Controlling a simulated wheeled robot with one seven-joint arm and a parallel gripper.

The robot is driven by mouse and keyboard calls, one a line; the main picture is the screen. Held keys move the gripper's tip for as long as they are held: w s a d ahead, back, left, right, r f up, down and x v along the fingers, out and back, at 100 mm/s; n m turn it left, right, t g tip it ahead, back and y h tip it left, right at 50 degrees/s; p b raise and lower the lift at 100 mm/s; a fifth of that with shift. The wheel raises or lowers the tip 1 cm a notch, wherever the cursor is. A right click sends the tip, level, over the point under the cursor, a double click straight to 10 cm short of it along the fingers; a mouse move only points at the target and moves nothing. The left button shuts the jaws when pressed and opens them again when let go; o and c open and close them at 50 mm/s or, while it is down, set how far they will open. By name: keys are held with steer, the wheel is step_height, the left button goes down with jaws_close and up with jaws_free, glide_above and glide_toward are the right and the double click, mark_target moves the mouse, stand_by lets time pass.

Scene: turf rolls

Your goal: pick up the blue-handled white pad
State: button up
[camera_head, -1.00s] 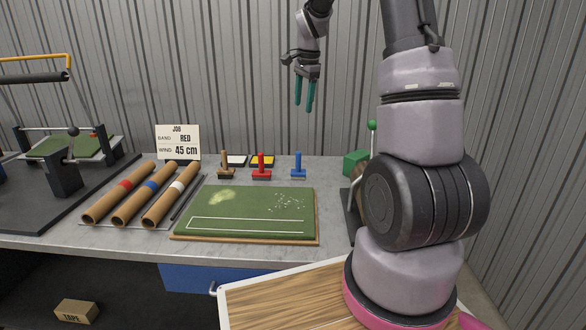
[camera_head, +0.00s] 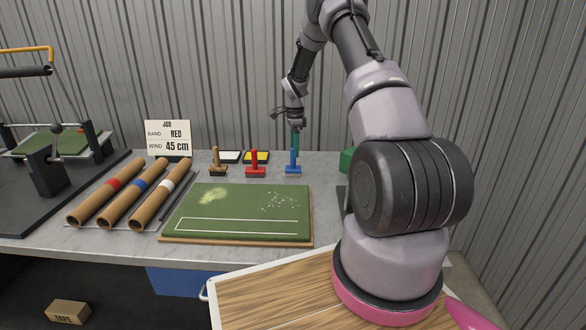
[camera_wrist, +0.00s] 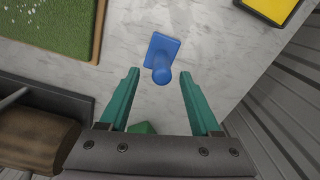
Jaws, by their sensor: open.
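The blue-handled pad (camera_head: 293,168) stands upright on the grey bench, behind the right part of the green turf board. It also shows in the wrist view (camera_wrist: 164,52), with a round blue handle and a blue rectangular base. I see no white on it; its underside is hidden. My gripper (camera_head: 295,148) points down over it with teal fingers, close to the handle top. In the wrist view my gripper (camera_wrist: 159,72) is open, with the handle's round end between and slightly beyond the fingertips. The fingers do not appear to touch it.
A red-handled pad (camera_head: 255,165) and a tan-handled one (camera_head: 217,166) stand to its left. Behind them lie a white tray (camera_head: 230,157) and a yellow tray (camera_head: 257,157). The turf board (camera_head: 240,211) lies in front. A green block (camera_head: 347,160) is to the right.

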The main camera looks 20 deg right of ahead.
mark_target(293, 167)
steer(key=f, duration=0.5)
steer(key=shift+w+a+f, duration=0.15)
steer(key=shift+a+f, duration=0.05)
steer(key=shift+a, duration=0.05)
jaws_close()
